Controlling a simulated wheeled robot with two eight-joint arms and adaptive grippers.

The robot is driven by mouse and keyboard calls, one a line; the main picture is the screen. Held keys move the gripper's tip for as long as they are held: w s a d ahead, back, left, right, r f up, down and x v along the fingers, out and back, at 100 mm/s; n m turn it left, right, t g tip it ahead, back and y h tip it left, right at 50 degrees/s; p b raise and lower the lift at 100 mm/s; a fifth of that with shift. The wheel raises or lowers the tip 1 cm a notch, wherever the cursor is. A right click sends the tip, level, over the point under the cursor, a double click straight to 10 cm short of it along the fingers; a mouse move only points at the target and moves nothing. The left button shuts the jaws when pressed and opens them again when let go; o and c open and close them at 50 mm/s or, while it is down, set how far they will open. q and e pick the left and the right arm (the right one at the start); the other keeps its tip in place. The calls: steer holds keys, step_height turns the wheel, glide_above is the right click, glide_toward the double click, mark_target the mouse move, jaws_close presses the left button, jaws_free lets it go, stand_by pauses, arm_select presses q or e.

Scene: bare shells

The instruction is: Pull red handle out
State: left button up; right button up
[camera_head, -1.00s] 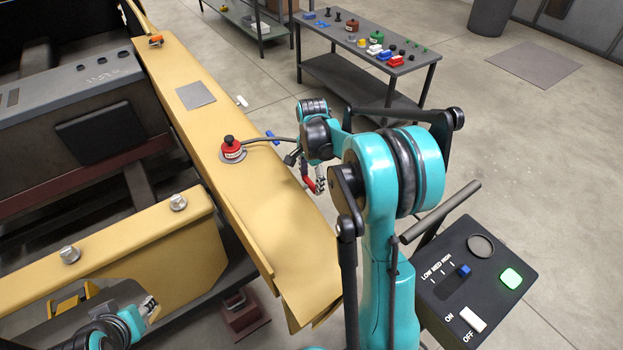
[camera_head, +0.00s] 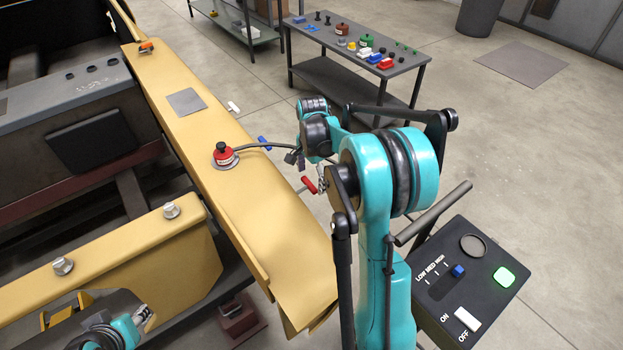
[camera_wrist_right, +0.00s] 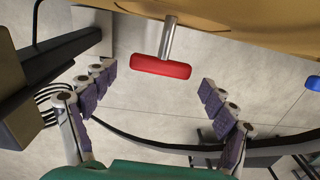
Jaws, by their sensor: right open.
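The red handle (camera_head: 309,185) is a short bar that sticks out from the right side of the yellow beam (camera_head: 262,222). In the right wrist view the red handle (camera_wrist_right: 161,67) sits crosswise on a grey metal stem under the beam edge. My right gripper (camera_head: 322,185) is beside the handle, just to its right. In the right wrist view my right gripper (camera_wrist_right: 158,82) is open, its fingers spread on either side of the handle and not touching it. My left gripper (camera_head: 146,317) is at the bottom left near the lower yellow bracket; its fingers are too small to judge.
A red knob (camera_head: 223,153) with a black top and a cable stands on the beam. A blue handle (camera_head: 264,142) is farther along the beam's right edge. A black control box (camera_head: 465,275) is at lower right. A table (camera_head: 345,60) with small parts stands behind.

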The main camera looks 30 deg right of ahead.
step_height(320, 180, up, 11)
steer(key=shift+r, duration=0.15)
steer(key=shift+s, duration=0.15)
stand_by(0.5)
